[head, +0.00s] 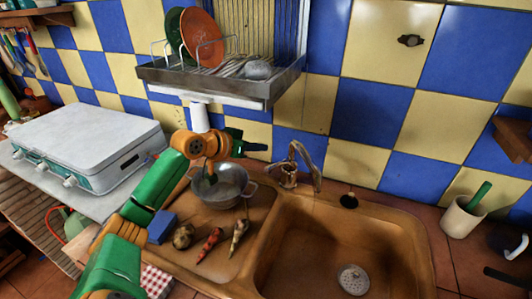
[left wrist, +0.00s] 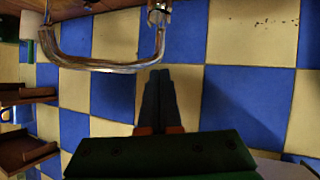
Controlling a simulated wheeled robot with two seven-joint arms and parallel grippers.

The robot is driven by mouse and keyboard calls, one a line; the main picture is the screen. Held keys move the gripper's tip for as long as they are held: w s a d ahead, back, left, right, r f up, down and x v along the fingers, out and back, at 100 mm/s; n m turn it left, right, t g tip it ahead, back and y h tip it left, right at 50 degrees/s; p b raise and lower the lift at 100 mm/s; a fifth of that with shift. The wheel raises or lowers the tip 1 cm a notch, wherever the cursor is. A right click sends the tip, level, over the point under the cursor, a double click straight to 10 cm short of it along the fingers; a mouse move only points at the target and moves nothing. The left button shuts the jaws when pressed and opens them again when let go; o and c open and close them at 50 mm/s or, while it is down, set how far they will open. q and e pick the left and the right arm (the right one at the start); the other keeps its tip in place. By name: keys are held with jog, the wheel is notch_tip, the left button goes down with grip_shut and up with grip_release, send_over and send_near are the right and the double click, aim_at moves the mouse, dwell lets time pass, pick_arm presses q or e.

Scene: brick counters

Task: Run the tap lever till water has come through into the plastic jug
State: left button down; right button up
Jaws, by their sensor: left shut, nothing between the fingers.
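The metal tap (head: 289,178) stands at the back edge of the brown sink, its curved spout reaching right over the basin. No water shows at the spout. I cannot make out the lever clearly. My left gripper (head: 266,147) is shut and empty, just left of the tap and at about the height of its top. In the left wrist view my shut fingers (left wrist: 158,72) point toward the tap spout (left wrist: 105,67), apart from it in the picture. I cannot identify a plastic jug in either view. My right gripper is not seen.
The sink basin (head: 330,243) is empty except for a drain strainer (head: 353,279). A metal pot (head: 235,188), vegetables (head: 210,243) and a blue sponge (head: 161,227) lie on the drainer. A dish rack (head: 278,88) hangs above. A beige cup (head: 459,217) stands right of the sink.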

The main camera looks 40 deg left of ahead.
pick_arm(q)
jog(key=p+x, duration=0.1)
jog(key=x, duration=0.3)
jog(key=shift+w+d+f, duration=0.1)
jog(key=shift+d+f, duration=0.05)
jog(key=shift+f, duration=0.05)
jog(key=f, duration=0.1)
jog(key=s+f, duration=0.1)
jog(key=shift+d+f, duration=0.1)
jog(key=shift+f, duration=0.2)
jog(key=shift+s+f+p, duration=0.3)
jog(key=shift+s, duration=0.05)
jog(key=shift+w, duration=0.1)
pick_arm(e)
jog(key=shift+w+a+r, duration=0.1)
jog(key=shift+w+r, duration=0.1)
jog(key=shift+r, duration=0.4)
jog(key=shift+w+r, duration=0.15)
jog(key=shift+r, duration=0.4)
pick_arm(q)
jog(key=shift+w+f, duration=0.1)
